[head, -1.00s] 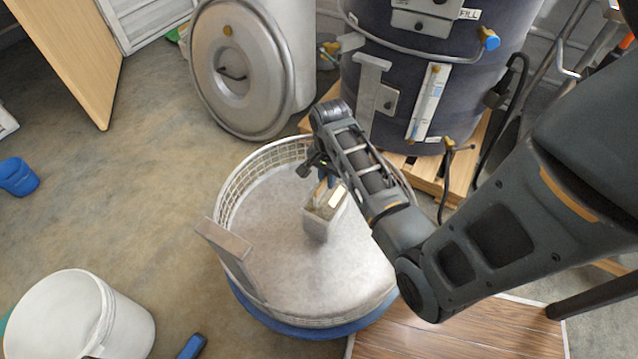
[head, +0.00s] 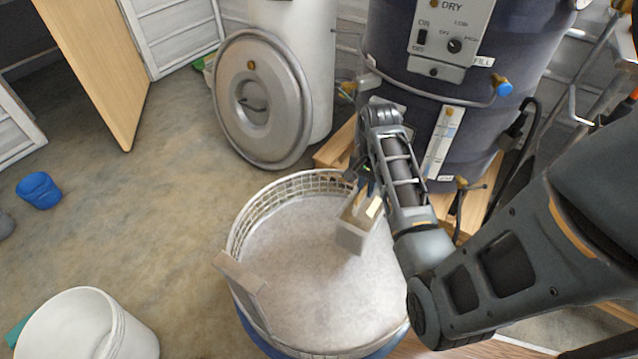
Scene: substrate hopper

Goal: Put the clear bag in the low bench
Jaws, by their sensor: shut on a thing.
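A pale, box-shaped item (head: 350,238), which I take to be the clear bag, hangs upright with a cream patch near its top. My gripper (head: 366,188) is shut on its upper edge; my arm link partly hides the fingers. The bag is in front of the round white mesh-walled basin's far right part, seen from above. I cannot tell its height over the basin floor. A brown wooden plank surface (head: 462,349) at the bottom edge may be the low bench, but I cannot be sure; only a strip shows.
The round basin (head: 243,232) fills the middle floor. A dark drum (head: 400,60) with a control panel stands behind on a wooden pallet (head: 333,152). A metal lid (head: 262,100) leans at back left. A white bucket (head: 75,330) and blue cup (head: 38,190) stand left; floor between is clear.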

